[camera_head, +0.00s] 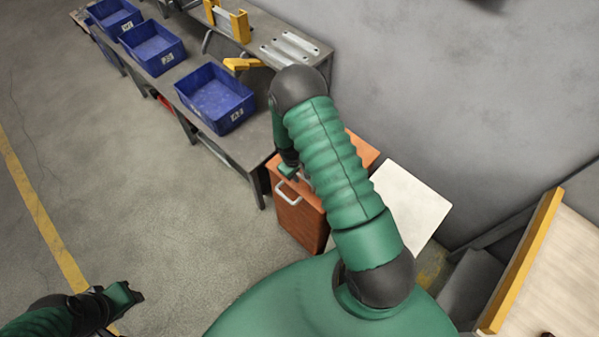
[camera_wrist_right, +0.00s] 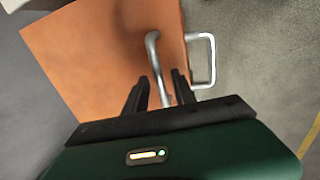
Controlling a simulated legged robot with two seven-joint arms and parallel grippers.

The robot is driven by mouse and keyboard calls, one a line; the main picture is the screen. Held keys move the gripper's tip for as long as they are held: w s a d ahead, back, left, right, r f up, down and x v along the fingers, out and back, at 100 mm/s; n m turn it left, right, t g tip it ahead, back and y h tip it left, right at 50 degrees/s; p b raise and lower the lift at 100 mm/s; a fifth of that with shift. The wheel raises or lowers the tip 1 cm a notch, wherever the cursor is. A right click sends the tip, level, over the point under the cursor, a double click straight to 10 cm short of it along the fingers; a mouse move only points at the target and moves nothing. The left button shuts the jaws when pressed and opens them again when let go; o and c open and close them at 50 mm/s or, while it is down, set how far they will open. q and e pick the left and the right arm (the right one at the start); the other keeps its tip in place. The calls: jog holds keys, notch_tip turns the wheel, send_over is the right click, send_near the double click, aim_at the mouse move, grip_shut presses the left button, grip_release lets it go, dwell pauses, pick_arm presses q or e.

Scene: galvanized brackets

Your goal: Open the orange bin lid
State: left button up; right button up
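The orange bin (camera_head: 299,222) stands on the floor beyond my body, with a pale loop handle (camera_head: 288,194) on its front. My right arm covers much of its top. In the right wrist view the orange lid (camera_wrist_right: 95,60) fills the left and middle. A grey bar handle (camera_wrist_right: 154,58) rises from it, and the front loop handle (camera_wrist_right: 212,62) shows beyond the bin's edge. My right gripper (camera_wrist_right: 161,77) is open, its fingers apart on either side of the bar handle. My left gripper (camera_head: 134,293) is low at the left, away from the bin; its opening is unclear.
A grey workbench (camera_head: 255,150) with blue bins (camera_head: 215,97) and yellow brackets (camera_head: 232,22) stands behind and left of the orange bin. A white panel (camera_head: 408,203) lies right of it, near the wall. The floor at left is clear. A wooden surface (camera_head: 555,285) is at lower right.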

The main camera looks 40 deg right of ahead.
grip_shut()
jog(key=shift+s, duration=0.15)
dwell(1.0)
